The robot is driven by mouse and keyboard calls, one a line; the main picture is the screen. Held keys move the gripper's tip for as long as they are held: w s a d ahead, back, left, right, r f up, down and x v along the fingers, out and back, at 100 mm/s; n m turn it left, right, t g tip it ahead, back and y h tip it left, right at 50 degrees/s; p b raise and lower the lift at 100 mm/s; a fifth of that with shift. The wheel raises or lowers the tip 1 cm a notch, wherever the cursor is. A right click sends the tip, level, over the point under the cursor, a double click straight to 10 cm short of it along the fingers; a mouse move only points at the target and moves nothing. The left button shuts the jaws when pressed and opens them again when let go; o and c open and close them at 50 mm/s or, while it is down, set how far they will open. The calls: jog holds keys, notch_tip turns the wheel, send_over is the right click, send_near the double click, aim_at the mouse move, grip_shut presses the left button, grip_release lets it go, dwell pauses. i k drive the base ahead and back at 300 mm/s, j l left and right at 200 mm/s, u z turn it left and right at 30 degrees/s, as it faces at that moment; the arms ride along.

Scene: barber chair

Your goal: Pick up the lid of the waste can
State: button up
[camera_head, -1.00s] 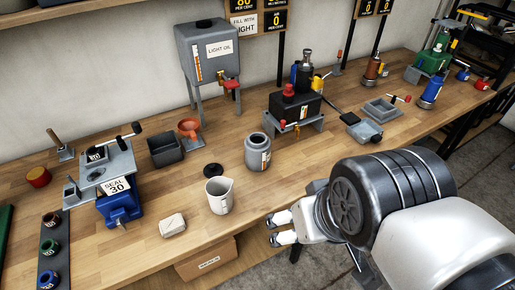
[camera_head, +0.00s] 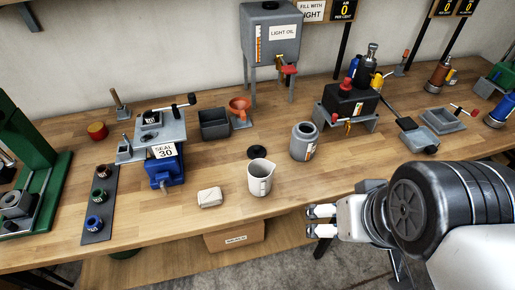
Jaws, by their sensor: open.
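A small round black lid (camera_head: 257,153) lies flat on the wooden bench, behind the white measuring jug. A grey can (camera_head: 304,141) with an uncovered mouth stands upright to the right of the lid. It may be the waste can, but its label is too small to read. My gripper (camera_head: 312,221) is at the front edge of the bench, below and to the right of the lid in the picture. Its two pale fingers point left and are apart, with nothing between them. It is clear of the lid and the can.
The white jug (camera_head: 260,178) stands just in front of the lid. A pale block (camera_head: 209,197) lies left of it. A blue vise-like device (camera_head: 166,168) stands left. The bench front between jug and gripper is clear.

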aim_at(255, 151)
jog(key=i+j, duration=0.3)
jog(key=j, duration=0.15)
jog(key=i+j, duration=0.35)
jog(key=j+z, duration=0.05)
